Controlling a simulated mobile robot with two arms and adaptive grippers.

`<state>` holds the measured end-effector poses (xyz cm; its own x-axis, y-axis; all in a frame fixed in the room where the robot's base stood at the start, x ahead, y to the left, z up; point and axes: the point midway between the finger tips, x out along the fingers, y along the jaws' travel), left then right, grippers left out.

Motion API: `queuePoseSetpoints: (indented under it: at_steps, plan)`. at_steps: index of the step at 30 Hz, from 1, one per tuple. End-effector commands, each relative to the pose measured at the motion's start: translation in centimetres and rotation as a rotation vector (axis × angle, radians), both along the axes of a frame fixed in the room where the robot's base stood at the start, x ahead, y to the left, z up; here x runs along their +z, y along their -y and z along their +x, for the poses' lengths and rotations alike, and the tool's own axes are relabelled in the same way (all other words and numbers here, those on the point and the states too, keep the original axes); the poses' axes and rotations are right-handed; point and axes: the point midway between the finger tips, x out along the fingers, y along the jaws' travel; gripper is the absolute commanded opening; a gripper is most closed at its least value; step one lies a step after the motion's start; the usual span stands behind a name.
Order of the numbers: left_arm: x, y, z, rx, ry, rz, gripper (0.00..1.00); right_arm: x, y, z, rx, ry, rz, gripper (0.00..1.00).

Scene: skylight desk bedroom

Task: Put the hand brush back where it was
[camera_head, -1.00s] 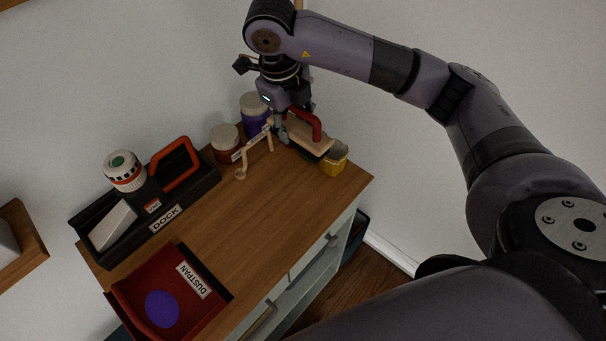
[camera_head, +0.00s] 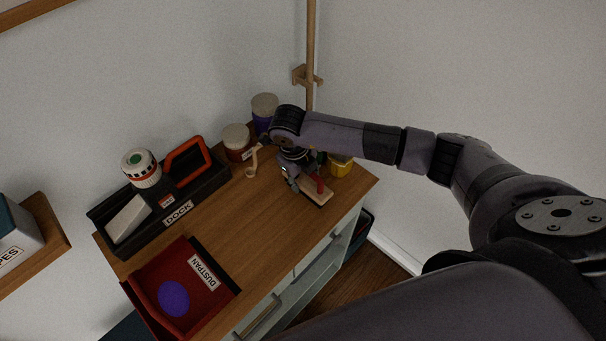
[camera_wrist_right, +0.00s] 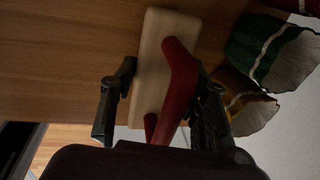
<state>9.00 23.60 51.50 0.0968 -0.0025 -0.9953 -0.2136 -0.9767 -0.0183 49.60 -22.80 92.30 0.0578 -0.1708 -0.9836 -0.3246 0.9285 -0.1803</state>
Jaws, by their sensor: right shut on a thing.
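The hand brush (camera_head: 318,198) has a pale wooden block and a red handle. It is over the right part of the wooden cabinet top, near its front edge. My right gripper (camera_head: 303,181) is shut on it. In the right wrist view, the brush (camera_wrist_right: 152,75) lies between the two dark fingers of the gripper (camera_wrist_right: 163,103). I cannot tell whether the brush touches the top. Its bristles are hidden. A small wooden stand (camera_head: 253,162) with a label is behind and left of the brush. My left gripper is not in view.
A black tray labelled DOCK (camera_head: 178,213) stands at the back left. A red dustpan (camera_head: 205,282) with a purple patch lies at the front left. The middle of the cabinet top (camera_head: 255,222) is clear.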

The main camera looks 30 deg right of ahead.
Motion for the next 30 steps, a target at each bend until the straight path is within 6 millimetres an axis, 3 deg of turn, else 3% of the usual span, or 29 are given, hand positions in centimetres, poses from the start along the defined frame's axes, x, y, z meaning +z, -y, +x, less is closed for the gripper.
queuePoseSetpoints:
  at_steps: [13,14,22,30]
  plan:
    - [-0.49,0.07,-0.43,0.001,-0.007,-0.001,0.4,-0.91,0.02,0.06,0.0,0.002,0.0,0.1]
    - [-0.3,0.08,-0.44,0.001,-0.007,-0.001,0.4,-0.74,0.01,0.03,0.0,0.002,0.001,0.44]
    - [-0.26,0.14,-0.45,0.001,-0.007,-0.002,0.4,-0.71,0.02,0.03,-0.001,0.001,0.0,0.62]
    - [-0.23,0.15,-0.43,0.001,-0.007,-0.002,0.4,-0.67,0.02,0.03,-0.001,0.001,-0.001,0.62]
